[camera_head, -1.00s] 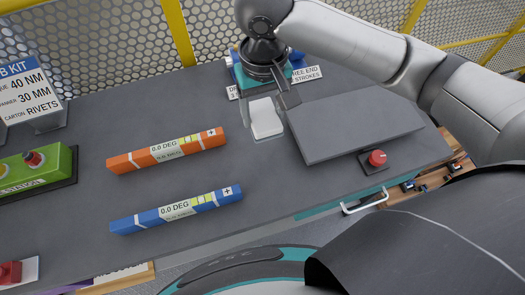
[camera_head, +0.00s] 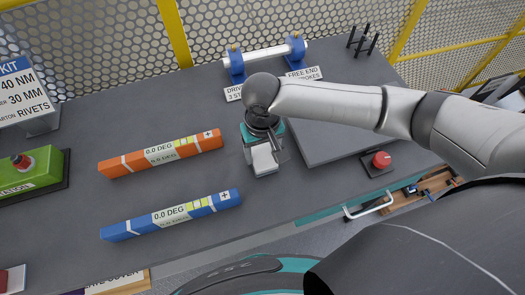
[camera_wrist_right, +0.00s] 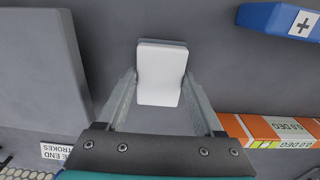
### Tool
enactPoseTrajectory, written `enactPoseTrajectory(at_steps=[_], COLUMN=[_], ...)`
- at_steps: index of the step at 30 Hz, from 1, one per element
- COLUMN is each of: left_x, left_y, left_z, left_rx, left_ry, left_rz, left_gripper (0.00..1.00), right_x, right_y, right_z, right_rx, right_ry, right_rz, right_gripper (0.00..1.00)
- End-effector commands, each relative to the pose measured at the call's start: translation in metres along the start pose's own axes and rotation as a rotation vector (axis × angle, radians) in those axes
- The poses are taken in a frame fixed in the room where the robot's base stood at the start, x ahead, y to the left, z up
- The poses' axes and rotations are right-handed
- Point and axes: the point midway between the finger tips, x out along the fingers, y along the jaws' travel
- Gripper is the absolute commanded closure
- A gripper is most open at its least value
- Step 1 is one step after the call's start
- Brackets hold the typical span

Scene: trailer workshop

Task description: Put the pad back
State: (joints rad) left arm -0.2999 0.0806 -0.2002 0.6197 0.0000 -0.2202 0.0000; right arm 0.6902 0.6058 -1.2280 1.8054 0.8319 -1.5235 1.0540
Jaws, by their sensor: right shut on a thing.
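The pad (camera_head: 264,159) is a small white block with a grey layer along its far edge. It also shows in the right wrist view (camera_wrist_right: 161,85). My right gripper (camera_head: 265,150) is over the middle of the dark bench, shut on the pad with a finger on each side. The gripper body hides part of the pad in the head view. I cannot tell whether the pad touches the bench or hangs just above it. My left gripper is not in view.
A grey slab (camera_head: 325,140) and a red button (camera_head: 381,160) are right of the gripper. Orange (camera_head: 160,153) and blue (camera_head: 170,214) levels lie left. A white roller (camera_head: 265,55) on blue supports stands behind.

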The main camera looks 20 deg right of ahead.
Motion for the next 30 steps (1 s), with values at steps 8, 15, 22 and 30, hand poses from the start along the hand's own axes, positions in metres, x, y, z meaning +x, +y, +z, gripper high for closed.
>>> enactPoseTrajectory(at_steps=[8, 15, 22, 30], left_x=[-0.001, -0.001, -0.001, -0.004], left_y=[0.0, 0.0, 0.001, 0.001], left_z=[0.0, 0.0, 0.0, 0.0], left_rx=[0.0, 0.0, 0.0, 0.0], left_ry=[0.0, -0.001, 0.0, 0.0], left_rz=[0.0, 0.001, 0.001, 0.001], left_gripper=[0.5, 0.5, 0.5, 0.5], right_x=[0.001, 0.002, 0.002, -0.017], right_y=[0.0, 0.0, 0.0, 0.0], right_z=[0.0, 0.0, 0.0, -0.001], right_rx=[0.001, 0.001, 0.001, -0.001], right_ry=[0.0, 0.0, 0.001, 0.003], right_rz=[0.0, 0.0, 0.0, -0.001], right_gripper=[0.83, 0.09, 0.01, 0.01])
